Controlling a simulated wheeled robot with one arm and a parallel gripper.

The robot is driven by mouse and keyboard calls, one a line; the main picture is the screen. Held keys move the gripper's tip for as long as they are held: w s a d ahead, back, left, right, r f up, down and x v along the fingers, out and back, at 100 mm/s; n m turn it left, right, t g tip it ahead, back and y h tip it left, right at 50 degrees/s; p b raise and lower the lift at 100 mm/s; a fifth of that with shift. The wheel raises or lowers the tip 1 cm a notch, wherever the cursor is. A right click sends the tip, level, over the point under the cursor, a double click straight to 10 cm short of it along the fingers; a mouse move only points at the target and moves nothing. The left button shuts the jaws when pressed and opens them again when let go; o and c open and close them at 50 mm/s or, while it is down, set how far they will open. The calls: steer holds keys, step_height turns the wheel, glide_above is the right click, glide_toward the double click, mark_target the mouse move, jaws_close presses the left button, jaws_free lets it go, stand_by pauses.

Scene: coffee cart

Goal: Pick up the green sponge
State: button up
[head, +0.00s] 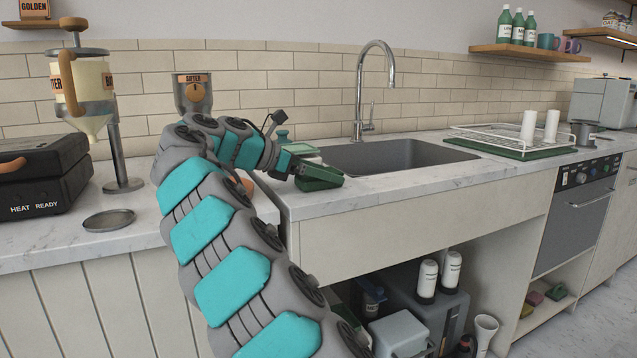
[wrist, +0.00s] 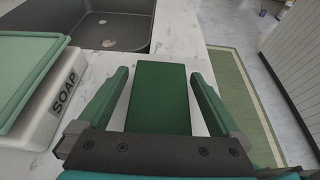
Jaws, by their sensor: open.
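A dark green block, which looks like the green sponge (wrist: 160,98), lies on the pale marble counter in the wrist view. My gripper (wrist: 160,75) is open, with one green finger on the left of the block and one on the right. Gaps show between the block and both fingers; the near end of the block is hidden by the gripper's palm. In the head view my gripper (head: 305,174) is low over the counter at the sink's left front corner. There the green of the fingers and of the block is hard to tell apart.
A white box marked SOAP (wrist: 62,100) with a pale green top stands close left of my gripper. The sink (head: 395,155) and tap (head: 372,90) are beyond. The counter's front edge is near on the right. Small coloured blocks (head: 545,295) lie on a low shelf at right.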

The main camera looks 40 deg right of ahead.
steer(key=shift+d+f, duration=0.1)
steer(key=shift+d, duration=0.1)
steer(key=c, duration=1.2)
